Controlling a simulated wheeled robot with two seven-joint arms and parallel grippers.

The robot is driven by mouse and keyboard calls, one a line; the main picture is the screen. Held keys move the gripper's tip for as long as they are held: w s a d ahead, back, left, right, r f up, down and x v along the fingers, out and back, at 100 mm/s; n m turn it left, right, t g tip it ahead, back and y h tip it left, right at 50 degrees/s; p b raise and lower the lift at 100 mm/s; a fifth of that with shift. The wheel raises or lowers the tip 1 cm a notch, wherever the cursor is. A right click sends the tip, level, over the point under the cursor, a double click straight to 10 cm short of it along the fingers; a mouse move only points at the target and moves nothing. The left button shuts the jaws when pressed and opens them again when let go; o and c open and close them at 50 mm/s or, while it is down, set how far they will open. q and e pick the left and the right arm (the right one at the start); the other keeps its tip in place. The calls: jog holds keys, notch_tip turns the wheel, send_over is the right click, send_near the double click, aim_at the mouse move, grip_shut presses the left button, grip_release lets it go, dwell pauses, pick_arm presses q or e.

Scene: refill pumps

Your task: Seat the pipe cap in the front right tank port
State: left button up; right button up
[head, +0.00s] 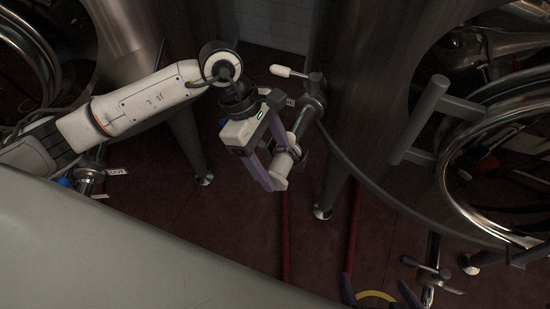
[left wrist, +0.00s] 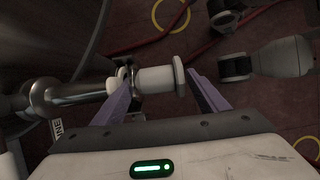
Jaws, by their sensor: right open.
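A pale pipe cap (head: 283,164), a short cylinder with a wider flange, is at the lower end of the tank port (head: 303,124) in the head view. In the left wrist view the cap (left wrist: 157,79) lies in line with the metal pipe (left wrist: 68,95). Whether it is fully seated I cannot tell. My left gripper (head: 278,172) is at the port, its purple fingers on either side of the cap. A narrow gap seems to show beside the flange; contact is unclear. My right gripper (head: 379,291) is open and empty at the bottom of the head view.
A white-tipped valve handle (head: 288,72) sticks out above the port. A dark tank (head: 370,110) with a round hatch (head: 505,165) stands on the right. A grey surface (head: 120,250) fills the lower left. Red hoses (head: 286,235) lie on the dark red floor.

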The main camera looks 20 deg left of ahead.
pick_arm(q)
jog(key=shift+w+a+f, duration=0.15)
jog(key=shift+w+f, duration=0.05)
jog(key=shift+w, duration=0.1)
jog(key=shift+r, duration=0.2)
jog(key=p+v, duration=0.4)
jog(key=v, duration=0.4)
jog(key=shift+s, duration=0.15)
